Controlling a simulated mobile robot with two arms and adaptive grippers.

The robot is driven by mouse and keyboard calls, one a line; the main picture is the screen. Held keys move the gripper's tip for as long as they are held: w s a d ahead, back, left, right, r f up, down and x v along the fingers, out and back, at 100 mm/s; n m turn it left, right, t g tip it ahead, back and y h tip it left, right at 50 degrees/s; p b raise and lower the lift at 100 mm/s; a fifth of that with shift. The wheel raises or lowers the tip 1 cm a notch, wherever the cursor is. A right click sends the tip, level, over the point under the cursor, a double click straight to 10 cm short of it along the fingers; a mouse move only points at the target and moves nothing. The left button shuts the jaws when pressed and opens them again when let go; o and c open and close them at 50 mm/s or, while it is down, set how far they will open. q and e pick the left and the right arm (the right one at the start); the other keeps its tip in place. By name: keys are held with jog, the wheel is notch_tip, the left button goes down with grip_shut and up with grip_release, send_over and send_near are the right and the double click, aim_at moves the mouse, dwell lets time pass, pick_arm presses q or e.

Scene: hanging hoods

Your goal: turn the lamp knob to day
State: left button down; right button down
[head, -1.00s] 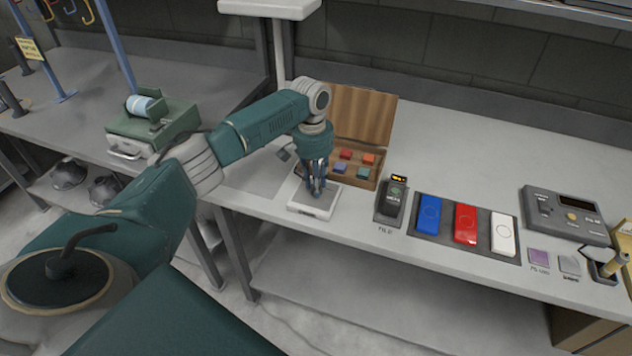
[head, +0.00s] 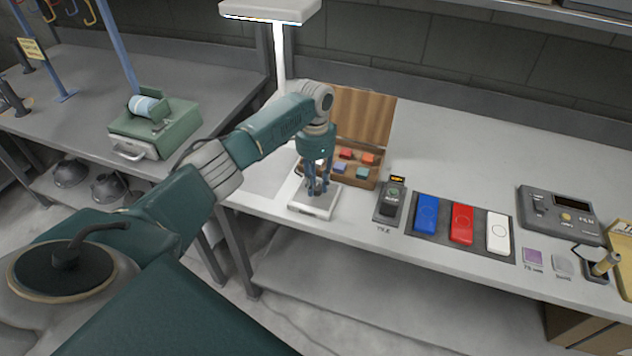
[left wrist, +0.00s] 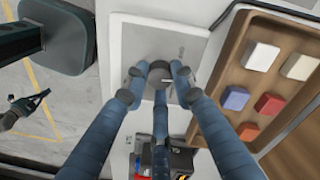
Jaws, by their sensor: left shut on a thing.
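The lamp has a pale flat base (head: 312,206), a white post (head: 279,60) and a wide head (head: 270,10) above the bench. Its base also shows in the left wrist view (left wrist: 130,45). My left gripper (head: 317,188) points down over the base. In the left wrist view, its three fingers (left wrist: 160,85) are closed around the small dark grey knob (left wrist: 160,72). The fingers partly hide the knob, and I cannot read which setting it points to. The post and the head's lower edge look brightly lit.
An open wooden box (head: 362,115) with coloured blocks stands close behind and right of the base. A dark device (head: 390,203) and a tray with blue, red and white pieces (head: 461,223) lie to the right. A green machine (head: 155,125) stands left.

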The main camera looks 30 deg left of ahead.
aim_at(317, 184)
pick_arm(q)
jog(key=shift+w+r+m, duration=0.2)
jog(key=shift+m, duration=0.4)
jog(key=c, duration=1.5)
grip_release()
jog(key=shift+d, duration=0.1)
jog(key=shift+o, duration=0.3)
jog(key=shift+f, duration=0.1)
notch_tip(317, 184, up, 12)
jog(key=shift+w+a, duration=0.2)
